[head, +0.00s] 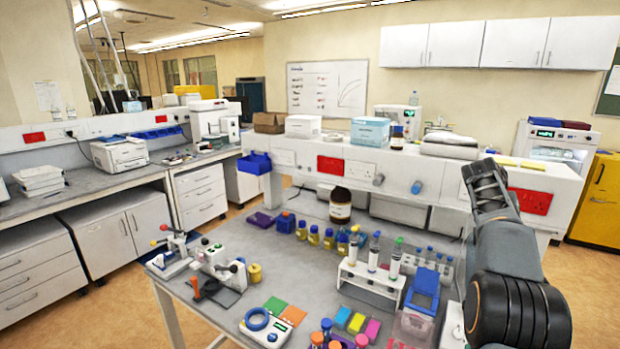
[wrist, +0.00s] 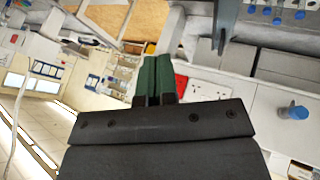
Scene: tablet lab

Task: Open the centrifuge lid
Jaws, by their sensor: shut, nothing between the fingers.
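I cannot tell for sure which thing is the centrifuge. A small white device with a blue ring on top (head: 268,328) stands at the front left of the grey bench. A white piece (head: 452,325) at the bench's front right is partly hidden by my arm and cut off by the frame. My arm rises at the right in the head view, where the fingers cannot be made out. In the wrist view my gripper (wrist: 154,75) has its green fingers together with nothing between them. It is in the air, apart from the bench things.
The grey bench (head: 285,250) holds a white tube rack (head: 370,285), a clear box with a blue lid (head: 421,300), yellow-labelled bottles and a brown bottle (head: 340,206). Microscope-like instruments (head: 218,270) stand at the left. A raised white shelf (head: 450,185) runs along the back.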

